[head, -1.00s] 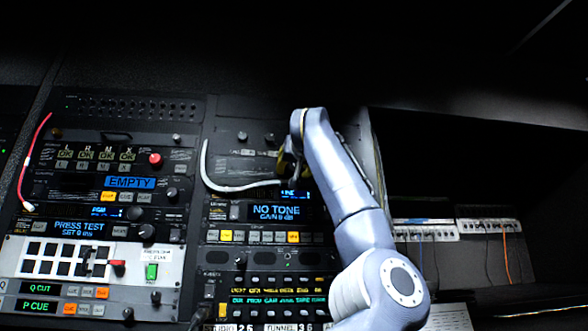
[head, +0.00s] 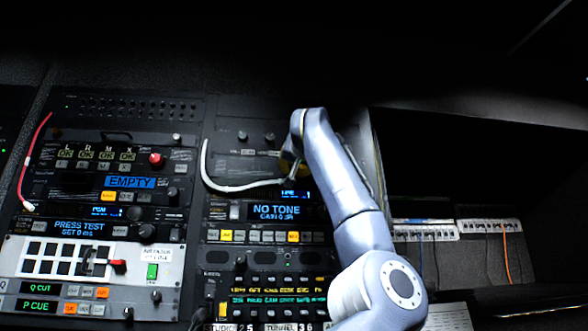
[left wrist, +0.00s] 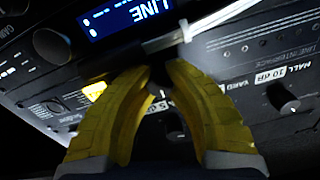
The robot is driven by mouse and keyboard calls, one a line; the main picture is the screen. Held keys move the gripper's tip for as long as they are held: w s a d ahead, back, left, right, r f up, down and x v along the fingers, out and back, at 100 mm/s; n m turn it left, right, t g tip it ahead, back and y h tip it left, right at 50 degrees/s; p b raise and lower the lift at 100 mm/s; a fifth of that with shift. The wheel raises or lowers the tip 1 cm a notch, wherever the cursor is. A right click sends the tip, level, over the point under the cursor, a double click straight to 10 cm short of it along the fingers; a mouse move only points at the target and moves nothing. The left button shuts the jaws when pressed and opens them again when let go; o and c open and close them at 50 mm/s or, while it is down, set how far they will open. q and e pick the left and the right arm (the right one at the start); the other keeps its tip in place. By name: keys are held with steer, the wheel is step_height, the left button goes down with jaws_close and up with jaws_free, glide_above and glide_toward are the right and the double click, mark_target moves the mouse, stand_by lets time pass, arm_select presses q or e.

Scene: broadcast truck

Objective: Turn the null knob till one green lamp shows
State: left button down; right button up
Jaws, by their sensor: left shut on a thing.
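My left gripper (head: 287,168) is at the upper part of the middle rack, just above the blue LINE display (head: 296,195). In the left wrist view its yellow fingers (left wrist: 166,72) are closed in around a small dark knob, which they mostly hide. It fits the null knob, but I cannot read its label. The LINE display (left wrist: 125,15) shows upside down beyond the fingertips, with a lit yellow lamp (left wrist: 95,90) left of them. No lit green lamp is clear beside the fingers. A display below reads NO TONE (head: 276,211). My right gripper is not in view.
A white cable (head: 235,188) loops close by the left gripper and passes near its fingertips in the wrist view (left wrist: 225,22). Other knobs stand nearby, one by a HALL label (left wrist: 283,98) and a larger one (left wrist: 52,45). A left rack (head: 110,215) holds buttons and displays.

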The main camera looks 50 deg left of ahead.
arm_select(q)
steer(key=m, duration=0.4)
steer(key=shift+r+m, duration=0.1)
steer(key=shift+m, duration=0.2)
steer(key=m, duration=0.3)
steer(key=shift+d+m+t, duration=0.1)
steer(key=shift+m+t, duration=0.2)
steer(key=shift+m, duration=0.1)
steer(key=m, duration=0.4)
steer(key=shift+m, duration=2.3)
steer(key=c, duration=1.1)
jaws_free()
steer(key=shift+c, duration=0.2)
steer(key=v, duration=1.2)
